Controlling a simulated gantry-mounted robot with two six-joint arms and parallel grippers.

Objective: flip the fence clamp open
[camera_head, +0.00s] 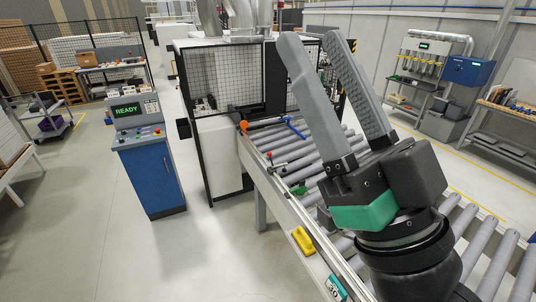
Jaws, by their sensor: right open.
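A small upright lever with a red tip (270,156) stands on the left rail of the roller conveyor (283,195). An orange knob (243,126) and a blue bar (292,127) sit further back, near the machine's opening. A small green piece (298,189) lies nearer along the rail. I cannot tell for certain which of these is the fence clamp, or whether it is open. My right gripper (312,38) is raised over the conveyor, its two long grey fingers apart with nothing between them. It is clear of the rail fittings. My left gripper is not in view.
A blue control console (150,178) with a green READY screen stands left of the caged machine (225,160). Open floor lies between console and conveyor.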

